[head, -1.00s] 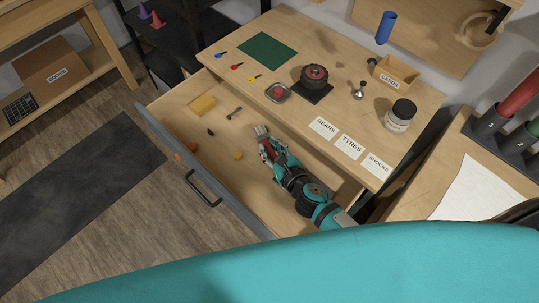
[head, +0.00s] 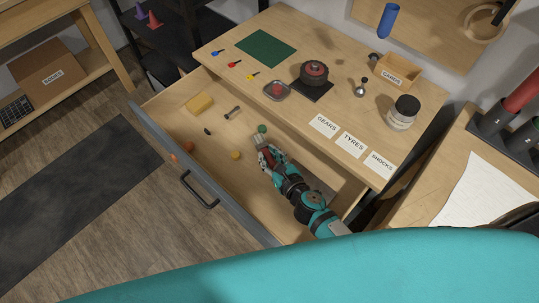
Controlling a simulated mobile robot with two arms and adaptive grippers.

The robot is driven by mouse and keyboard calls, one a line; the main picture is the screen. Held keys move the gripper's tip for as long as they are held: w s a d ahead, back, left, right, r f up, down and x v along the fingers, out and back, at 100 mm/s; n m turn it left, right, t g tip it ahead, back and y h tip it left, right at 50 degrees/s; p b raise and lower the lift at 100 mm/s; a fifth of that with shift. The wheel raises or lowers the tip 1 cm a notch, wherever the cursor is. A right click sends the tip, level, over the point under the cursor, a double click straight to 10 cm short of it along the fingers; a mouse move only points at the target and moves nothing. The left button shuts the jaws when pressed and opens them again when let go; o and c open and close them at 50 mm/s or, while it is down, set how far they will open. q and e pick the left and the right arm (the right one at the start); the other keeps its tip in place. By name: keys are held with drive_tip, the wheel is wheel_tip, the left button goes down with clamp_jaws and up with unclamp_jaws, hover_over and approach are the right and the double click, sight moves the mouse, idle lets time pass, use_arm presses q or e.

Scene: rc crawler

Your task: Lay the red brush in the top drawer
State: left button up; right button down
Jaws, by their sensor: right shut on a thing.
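The top drawer (head: 215,170) is pulled open below the workbench top, with its grey front panel and black handle at the left. My right gripper (head: 266,158) is inside the drawer's outline, towards its right part, shut on the red brush (head: 268,157). Only a bit of red shows between the fingers, and a pale end points up and left. The fingers hide most of the brush. I cannot tell whether it touches the drawer floor. My left gripper is not in view.
The drawer holds a yellow block (head: 200,103), a small grey cylinder (head: 233,112), a green ball (head: 262,128), a yellow ball (head: 235,155) and orange pieces near the front. The bench top (head: 300,45) above carries a wheel (head: 314,73), a dish, a jar (head: 403,112) and labels.

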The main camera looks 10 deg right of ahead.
drive_tip(key=c, duration=1.1)
unclamp_jaws()
drive_tip(key=shift+r, duration=0.1)
drive_tip(key=v, duration=0.8)
drive_tip(key=r+v, duration=0.1)
drive_tip(key=v, duration=0.3)
drive_tip(key=shift+r, duration=0.1)
